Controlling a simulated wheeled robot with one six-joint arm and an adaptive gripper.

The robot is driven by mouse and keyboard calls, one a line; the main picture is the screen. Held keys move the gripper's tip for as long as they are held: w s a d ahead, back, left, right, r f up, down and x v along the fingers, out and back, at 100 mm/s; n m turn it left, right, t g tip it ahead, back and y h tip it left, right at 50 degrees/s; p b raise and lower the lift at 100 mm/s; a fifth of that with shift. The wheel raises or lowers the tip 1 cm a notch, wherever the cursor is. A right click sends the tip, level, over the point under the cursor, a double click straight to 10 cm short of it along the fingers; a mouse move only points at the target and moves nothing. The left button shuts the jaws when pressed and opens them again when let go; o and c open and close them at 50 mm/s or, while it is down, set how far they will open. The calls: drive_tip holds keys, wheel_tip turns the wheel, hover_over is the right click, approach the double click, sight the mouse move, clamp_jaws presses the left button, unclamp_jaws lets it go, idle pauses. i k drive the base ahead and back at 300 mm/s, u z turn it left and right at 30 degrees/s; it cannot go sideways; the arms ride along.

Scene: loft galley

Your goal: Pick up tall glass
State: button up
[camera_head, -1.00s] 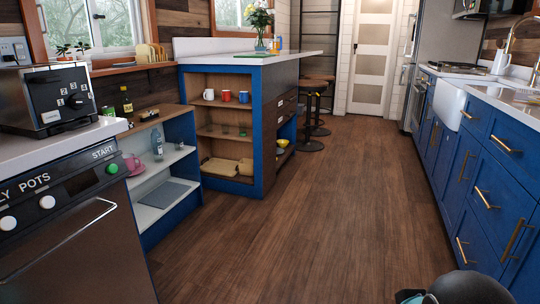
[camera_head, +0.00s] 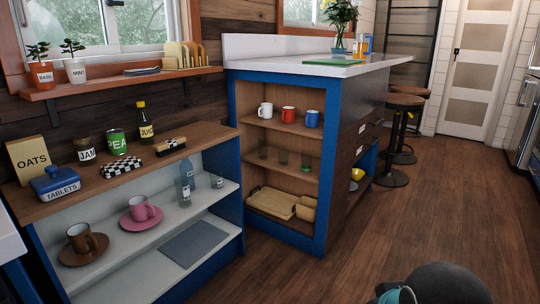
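A tall clear glass (camera_head: 184,193) appears to stand on the upper white shelf of the low open unit, in front of a blue-tinted clear bottle (camera_head: 187,170). A shorter clear glass (camera_head: 216,181) stands to their right. More clear glasses (camera_head: 283,157) stand on the middle shelf of the blue-framed cabinet; they are dim, and their heights are hard to compare. My gripper is not in view; only a dark rounded part of my arm with a teal cap shows at the bottom right, well apart from the shelves.
A pink cup on a saucer (camera_head: 140,209) and a brown cup (camera_head: 82,239) share the white shelf. Jars, a juice bottle (camera_head: 142,120) and a brush stand on the wooden top above. Mugs (camera_head: 288,114) fill the cabinet's upper shelf.

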sight(262, 140)
drive_tip(key=z, duration=0.1)
drive_tip(key=i, duration=2.45)
drive_tip(key=z, duration=0.3)
